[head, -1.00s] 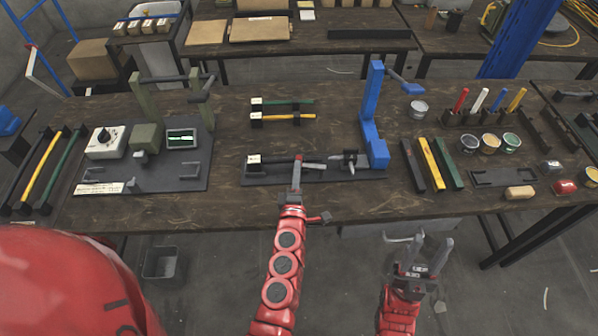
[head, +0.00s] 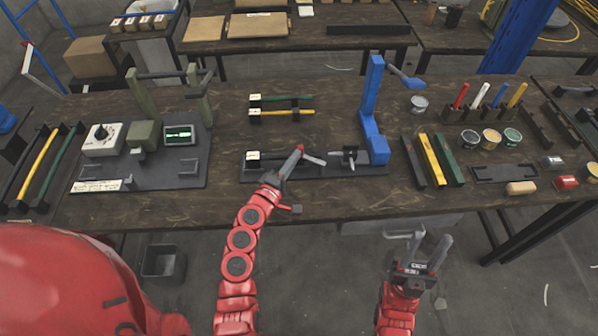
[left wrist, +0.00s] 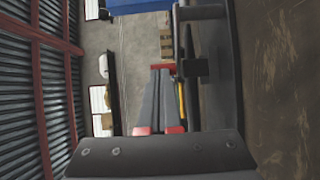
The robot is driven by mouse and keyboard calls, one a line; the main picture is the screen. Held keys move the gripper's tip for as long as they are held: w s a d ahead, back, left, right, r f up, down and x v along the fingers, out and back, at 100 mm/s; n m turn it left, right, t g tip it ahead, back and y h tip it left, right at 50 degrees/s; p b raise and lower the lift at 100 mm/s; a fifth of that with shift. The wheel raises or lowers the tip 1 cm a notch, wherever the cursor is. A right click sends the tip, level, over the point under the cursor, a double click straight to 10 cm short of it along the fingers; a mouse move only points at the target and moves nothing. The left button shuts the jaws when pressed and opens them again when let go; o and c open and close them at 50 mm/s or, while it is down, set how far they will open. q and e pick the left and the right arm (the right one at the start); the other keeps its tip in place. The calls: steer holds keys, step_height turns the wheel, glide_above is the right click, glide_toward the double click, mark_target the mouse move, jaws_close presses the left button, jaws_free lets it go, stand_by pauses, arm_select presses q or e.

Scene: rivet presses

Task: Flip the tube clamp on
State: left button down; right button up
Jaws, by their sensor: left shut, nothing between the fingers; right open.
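A blue press frame (head: 370,110) stands on a long black base plate (head: 225,167) at the table's front middle. A small dark clamp-like fixture (head: 350,154) with a pale rod sits left of its foot. A pale grey bar (head: 316,160), possibly the clamp's lever, lies slanted beside my left gripper (head: 299,149); I cannot tell whether they touch. The left gripper is shut and empty above the plate; its red-tipped fingers also show in the left wrist view (left wrist: 161,69). My right gripper (head: 430,245) is open and empty in front of the table edge.
Racked tubes (head: 282,113) lie behind the plate. Black, yellow and green bars (head: 432,160), cans (head: 491,137) and coloured pens (head: 480,95) stand right.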

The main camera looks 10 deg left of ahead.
arm_select(q)
steer(key=w+m+g+h+b, duration=0.1)
steer(key=h+b, duration=0.1)
steer(key=w+m+g+h+b, duration=0.1)
steer(key=m+h+b, duration=0.1)
steer(key=b, duration=0.1)
steer(key=w+m+g+h+b, duration=0.2)
steer(key=h, duration=0.1)
steer(key=shift+a+f, duration=0.25)
steer(key=shift+w+d+m+g+h+b, duration=0.15)
steer(key=shift+m+g+h+b, duration=0.15)
steer(key=shift+m+h+b, duration=0.15)
steer(key=shift+w+d+r+b, duration=0.25)
steer(key=shift+w+d+b, duration=0.1)
steer(key=shift+w+b, duration=0.4)
